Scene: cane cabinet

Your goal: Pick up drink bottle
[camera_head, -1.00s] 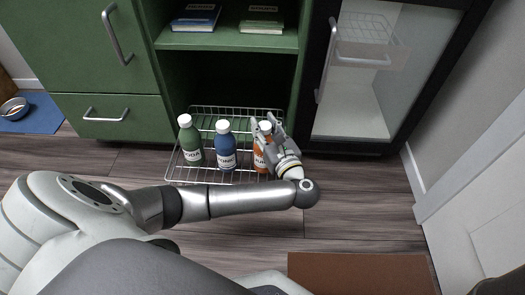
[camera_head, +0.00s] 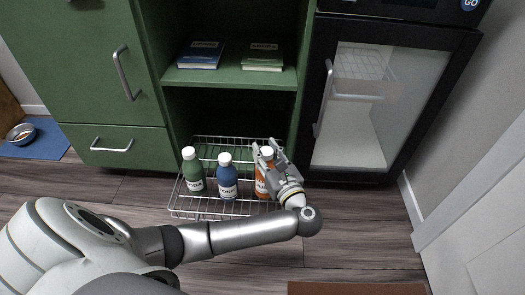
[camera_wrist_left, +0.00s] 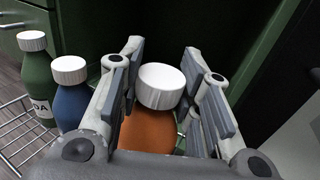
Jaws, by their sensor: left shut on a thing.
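Three drink bottles with white caps stand in a wire rack (camera_head: 195,216) pulled out of the green cabinet. From the left they are a green bottle (camera_head: 194,176), a blue bottle (camera_head: 227,182) and an orange bottle (camera_head: 261,187). My left gripper (camera_head: 266,146) is shut on the orange bottle, with one finger on each side. In the left wrist view the orange bottle (camera_wrist_left: 148,132) is upright between my fingers (camera_wrist_left: 163,46), its cap near their tips. The gripper hides part of its body. I cannot tell whether its base touches the rack. My right gripper is out of view.
A cabinet shelf (camera_head: 228,75) with two books is above the rack. A black-framed glass-door appliance (camera_head: 345,120) stands close on the right. A bowl (camera_head: 21,132) rests on a blue mat at the far left. Wooden floor lies in front.

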